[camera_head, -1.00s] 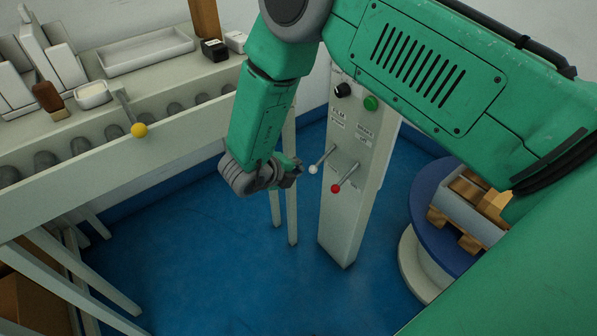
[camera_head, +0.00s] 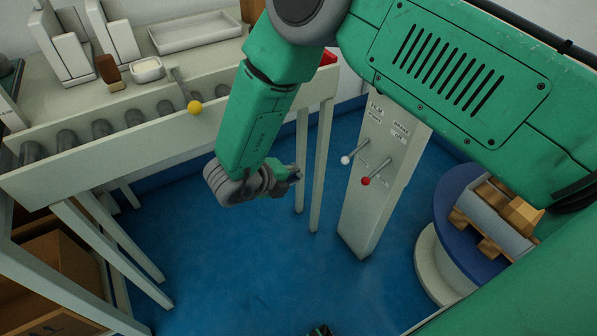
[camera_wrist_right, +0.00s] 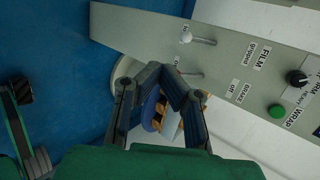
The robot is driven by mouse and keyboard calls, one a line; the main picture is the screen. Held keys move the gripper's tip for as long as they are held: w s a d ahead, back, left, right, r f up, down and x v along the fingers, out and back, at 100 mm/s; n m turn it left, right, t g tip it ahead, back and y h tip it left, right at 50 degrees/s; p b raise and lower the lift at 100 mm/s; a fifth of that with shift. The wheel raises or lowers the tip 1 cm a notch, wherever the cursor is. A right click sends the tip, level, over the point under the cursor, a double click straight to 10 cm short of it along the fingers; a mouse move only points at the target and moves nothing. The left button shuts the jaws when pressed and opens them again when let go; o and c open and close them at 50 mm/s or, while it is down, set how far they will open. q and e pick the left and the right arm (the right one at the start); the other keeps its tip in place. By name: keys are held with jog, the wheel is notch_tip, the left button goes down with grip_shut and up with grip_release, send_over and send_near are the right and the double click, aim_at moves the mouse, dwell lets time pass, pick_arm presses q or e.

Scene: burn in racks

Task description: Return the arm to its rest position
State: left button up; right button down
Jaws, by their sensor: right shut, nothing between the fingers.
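My right arm is green and comes in from the upper right in the head view, bending down at the elbow. Its grey right gripper (camera_head: 291,173) hangs over the blue floor, left of the control post (camera_head: 370,205) and apart from its levers. In the wrist view the right gripper's fingers (camera_wrist_right: 160,70) meet at the tips, with nothing held. The post carries a white-knobbed lever (camera_head: 345,160) and a red-knobbed lever (camera_head: 366,181). My left gripper cannot be made out.
A roller conveyor (camera_head: 85,150) with a yellow-knobbed lever (camera_head: 195,107) stands at left. A round blue turntable (camera_head: 447,225) with a loaded pallet stands at right. A cardboard box (camera_head: 55,265) is below left. Blue floor (camera_head: 250,265) is open between them.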

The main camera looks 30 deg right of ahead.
jog(key=s+d+f+n+t+y+p, duration=0.1)
jog(key=s+d+f+n+y+p, duration=0.15)
jog(key=s+n, duration=0.65)
jog(key=s+d+f+n+t+y+p, duration=0.1)
jog(key=s+d+f+n+y, duration=0.2)
jog(key=n, duration=1.1)
pick_arm(q)
jog(key=shift+d+r+p, duration=0.2)
jog(key=shift+r+p, duration=0.05)
jog(key=shift+r, duration=0.65)
jog(key=shift+d+r+p, duration=0.15)
jog(key=shift+r+p, duration=0.1)
jog(key=shift+r, duration=0.65)
jog(key=shift+d+r+p, duration=0.2)
jog(key=shift+r+p, duration=0.05)
jog(key=shift+r, duration=0.65)
pick_arm(e)
jog(key=s+r+n+g+y, duration=0.1)
jog(key=s+n+g+y, duration=0.1)
jog(key=s+n, duration=0.3)
jog(key=s+d+r+n+g+y, duration=0.1)
jog(key=s+n+g+y, duration=0.1)
jog(key=s+n, duration=0.4)
jog(key=shift+s+r+n+g, duration=0.3)
jog(key=shift+s+r+g, duration=0.1)
jog(key=shift+s, duration=2.4)
